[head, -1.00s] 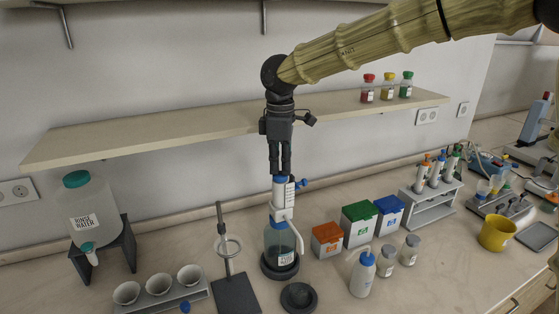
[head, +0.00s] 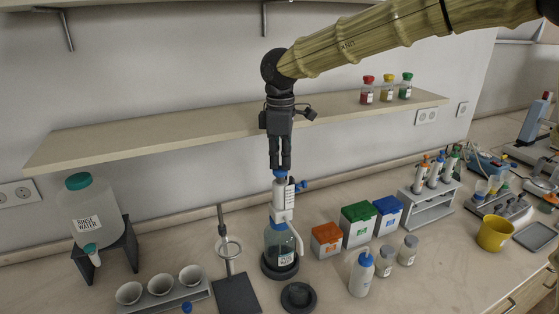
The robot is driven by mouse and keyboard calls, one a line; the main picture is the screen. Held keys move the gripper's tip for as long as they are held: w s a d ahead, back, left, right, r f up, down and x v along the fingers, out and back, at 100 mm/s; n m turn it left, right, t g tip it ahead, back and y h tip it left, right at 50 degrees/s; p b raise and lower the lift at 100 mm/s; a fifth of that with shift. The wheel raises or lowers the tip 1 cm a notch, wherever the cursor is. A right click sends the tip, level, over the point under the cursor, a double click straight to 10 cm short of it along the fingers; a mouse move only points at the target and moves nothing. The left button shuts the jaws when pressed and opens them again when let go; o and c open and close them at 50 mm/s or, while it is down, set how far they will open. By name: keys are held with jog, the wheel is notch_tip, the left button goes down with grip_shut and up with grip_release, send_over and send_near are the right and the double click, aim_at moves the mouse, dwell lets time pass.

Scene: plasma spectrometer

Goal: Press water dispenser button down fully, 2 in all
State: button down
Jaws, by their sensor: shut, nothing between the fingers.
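The water dispenser (head: 283,205) is a bottle-top pump with a blue cap, a white body and a spout. It stands upright on a bottle with clear blue liquid (head: 278,240), in a dark round base (head: 278,266) on the counter. My gripper (head: 280,167) points straight down with its fingers together, directly above the blue button (head: 280,174) on top of the dispenser. The fingertips are at the button's top; I cannot tell whether they touch it.
A shelf (head: 180,131) runs behind my gripper. A ring stand (head: 229,255) stands left of the dispenser. A rinse water jug (head: 86,210) and a rack of cups are farther left. Orange (head: 326,240), green and blue boxes stand to the right.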

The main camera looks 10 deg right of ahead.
jog(key=shift+r+p, duration=1.3)
jog(key=shift+r, duration=0.55)
jog(key=shift+r, duration=0.1)
jog(key=shift+f, duration=0.3)
dwell(1.4)
jog(key=shift+f+b, duration=0.4)
jog(key=shift+f, duration=0.35)
